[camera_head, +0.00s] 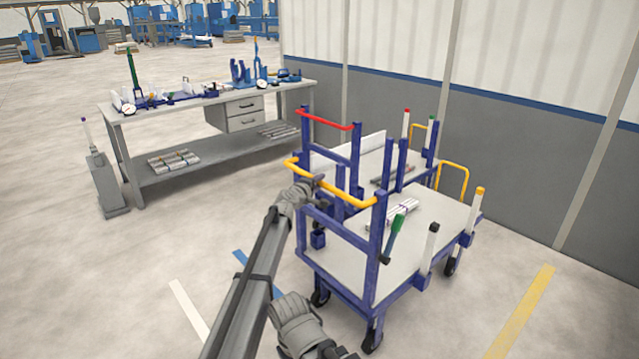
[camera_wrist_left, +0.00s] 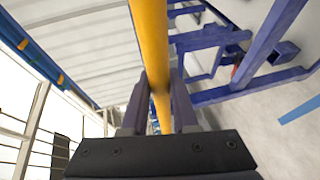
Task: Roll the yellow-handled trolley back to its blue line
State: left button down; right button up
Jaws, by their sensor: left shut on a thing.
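The blue trolley with the yellow handle (camera_head: 345,198) stands in front, its grey deck (camera_head: 345,258) carrying silver pipes (camera_head: 403,211). My left gripper (camera_head: 316,183) is shut on the yellow handle, near its left part. In the left wrist view the yellow bar (camera_wrist_left: 150,45) passes between the fingers of the left gripper (camera_wrist_left: 155,108). A blue line (camera_head: 240,261) lies on the floor left of the trolley, partly hidden by my left arm. What seems to be my right gripper (camera_head: 338,352) is at the bottom edge, its fingers not clear.
A red-handled trolley (camera_head: 327,118) stands close behind. A workbench (camera_head: 210,99) with tools is at the back left, with a grey stand (camera_head: 104,183) beside it. White (camera_head: 188,308) and yellow (camera_head: 520,312) floor lines lie either side. A wall (camera_head: 530,170) bounds the right. Floor at left is open.

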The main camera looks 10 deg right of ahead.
pick_arm(q)
jog(key=c, duration=0.7)
grip_release()
jog(key=p+v, duration=0.1)
jog(key=v, duration=0.6)
jog(key=shift+s+a, duration=0.25)
jog(key=shift+s, duration=0.05)
jog(key=s+a+f+m+g+y, duration=0.35)
jog(key=s+a+f, duration=0.25)
jog(key=s+a, duration=0.65)
jog(key=s+a+f+m+g+y, duration=0.3)
jog(key=s+a+f+g, duration=0.45)
jog(key=s, duration=0.85)
jog(key=s+a+f+m+g+y, duration=0.1)
jog(key=s+a+f+m+y, duration=0.25)
jog(key=s+a, duration=1)
jog(key=s+d+r+m+p, duration=0.1)
jog(key=s+d+r+p, duration=0.1)
jog(key=d+r+p, duration=0.1)
jog(key=s+d+r+m+p, duration=0.1)
jog(key=s+d+r+p, duration=0.1)
jog(key=d+r+p, duration=0.1)
jog(key=s+d+r+m+g+p, duration=0.1)
jog(key=s+d+r+p, duration=0.2)
jog(key=d, duration=0.3)
jog(key=shift+r+m+y+p, duration=0.2)
jog(key=shift+m+y+p, duration=0.15)
jog(key=shift+p, duration=0.45)
